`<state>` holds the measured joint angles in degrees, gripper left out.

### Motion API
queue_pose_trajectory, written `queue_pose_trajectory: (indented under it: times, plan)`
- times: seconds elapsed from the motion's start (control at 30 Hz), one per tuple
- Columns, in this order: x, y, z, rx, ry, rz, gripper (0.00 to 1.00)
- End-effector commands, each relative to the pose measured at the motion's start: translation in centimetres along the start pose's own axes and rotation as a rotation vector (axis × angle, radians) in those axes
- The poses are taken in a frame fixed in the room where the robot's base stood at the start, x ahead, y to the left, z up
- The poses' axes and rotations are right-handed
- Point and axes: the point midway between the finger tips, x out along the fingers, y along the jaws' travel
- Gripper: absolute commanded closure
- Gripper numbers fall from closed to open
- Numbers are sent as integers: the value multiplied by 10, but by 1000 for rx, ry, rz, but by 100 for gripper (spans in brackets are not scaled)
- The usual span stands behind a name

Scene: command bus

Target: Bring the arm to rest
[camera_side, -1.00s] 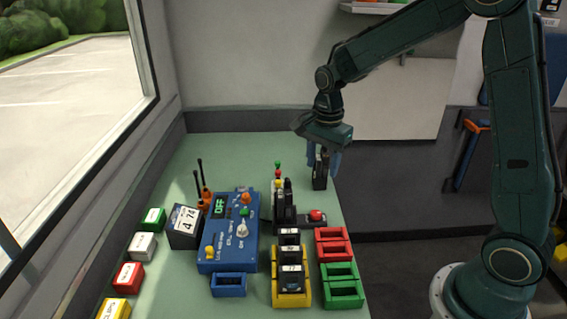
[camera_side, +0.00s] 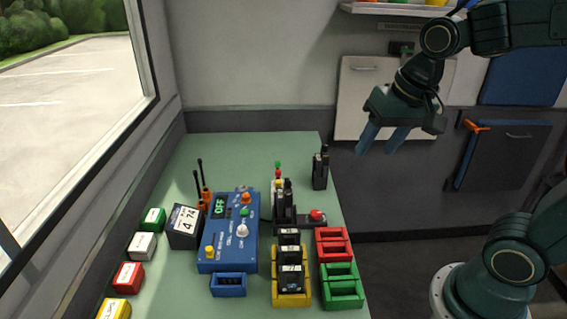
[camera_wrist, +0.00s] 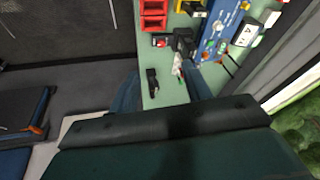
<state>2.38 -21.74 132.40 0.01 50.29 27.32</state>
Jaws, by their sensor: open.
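My gripper (camera_side: 385,138) is open and empty, raised in the air to the right of the green table (camera_side: 178,165), in front of the back wall cabinets. Its two blue fingers are spread apart and touch nothing. A black handheld radio (camera_side: 320,170) stands upright on the table near its far right edge, to the left of and below my gripper. In the wrist view the radio (camera_wrist: 152,82) shows between the blue fingers but well beyond them.
A blue console (camera_side: 228,250) reads OFF. A yellow holder (camera_side: 290,298) carries black radios beside red (camera_side: 333,245) and green (camera_side: 341,287) empty holders. A small display box (camera_side: 184,227) and coloured blocks stand at left. A shelf (camera_side: 385,10) hangs above.

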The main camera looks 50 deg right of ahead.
Motion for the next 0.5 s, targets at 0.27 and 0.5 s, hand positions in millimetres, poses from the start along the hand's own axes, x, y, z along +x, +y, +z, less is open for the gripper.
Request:
queue_pose_trajectory:
  times: [0.27,0.5]
  plan:
    - [-23,15,40,-282,83,-40,51]
    - [-30,25,64,-462,138,-53,51]
